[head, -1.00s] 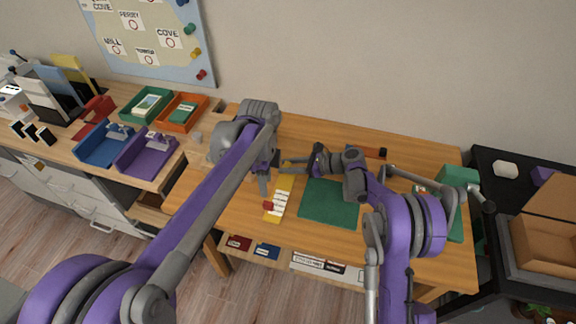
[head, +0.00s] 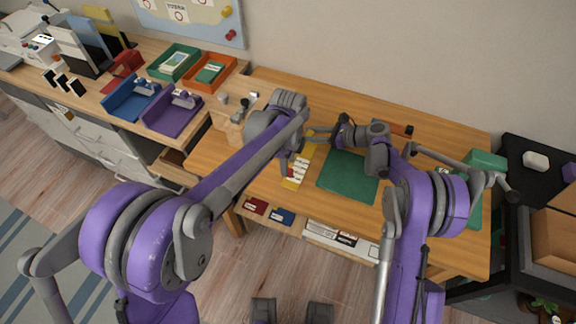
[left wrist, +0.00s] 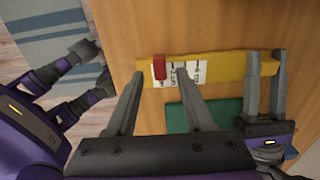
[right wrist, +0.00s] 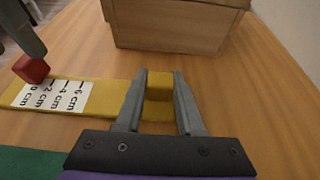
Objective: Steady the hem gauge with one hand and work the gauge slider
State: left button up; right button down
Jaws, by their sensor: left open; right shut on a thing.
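The hem gauge (left wrist: 228,66) is a flat yellow strip with a white centimetre scale (right wrist: 62,97); it lies on the wooden desk and also shows in the head view (head: 306,150). Its red slider (left wrist: 159,67) sits near the low-number end of the scale, and shows in the right wrist view (right wrist: 31,68). My right gripper (right wrist: 160,80) is shut on the raised yellow block at the gauge's other end. My left gripper (left wrist: 159,74) is open, its fingertips on either side of the slider; I cannot tell whether they touch it. In the head view my left arm partly covers the gauge.
A green mat (head: 348,177) lies beside the gauge. A wooden box (right wrist: 175,24) stands behind the gauge's held end. Blue (head: 132,98) and purple (head: 172,112) trays stand on the left counter. The desk's front edge is close to the gauge.

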pick_arm(q)
jog(key=shift+f, duration=1.25)
grip_shut()
dwell(0.5)
